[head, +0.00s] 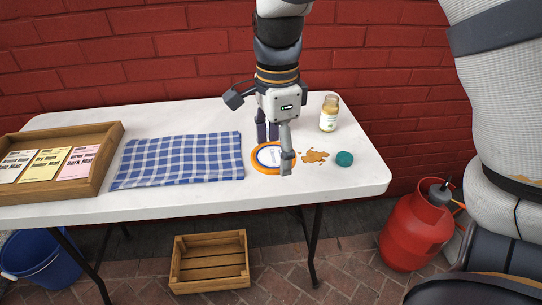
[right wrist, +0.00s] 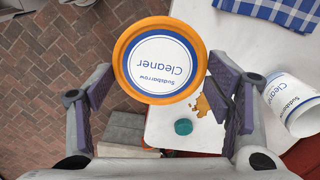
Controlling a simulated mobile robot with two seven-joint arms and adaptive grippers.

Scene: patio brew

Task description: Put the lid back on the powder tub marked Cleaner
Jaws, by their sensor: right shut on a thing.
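My right gripper (head: 275,150) is shut on the round orange lid (head: 258,169), with one finger on either side of its rim. In the head view the lid is near the front half of the table. The white tub marked Cleaner (right wrist: 285,92) shows in the right wrist view, beyond the right-hand pad and apart from the lid. In the head view I cannot make the tub out behind the gripper. My left gripper is out of view.
The white table (head: 210,203) holds a blue checked cloth (head: 180,160), a wooden tray of packets (head: 100,160), a glass jar (head: 329,113), a brown spill (head: 314,157) and a teal cap (head: 344,159). A wooden crate (head: 210,283), blue bucket (head: 35,262) and red gas bottle (head: 408,235) stand below.

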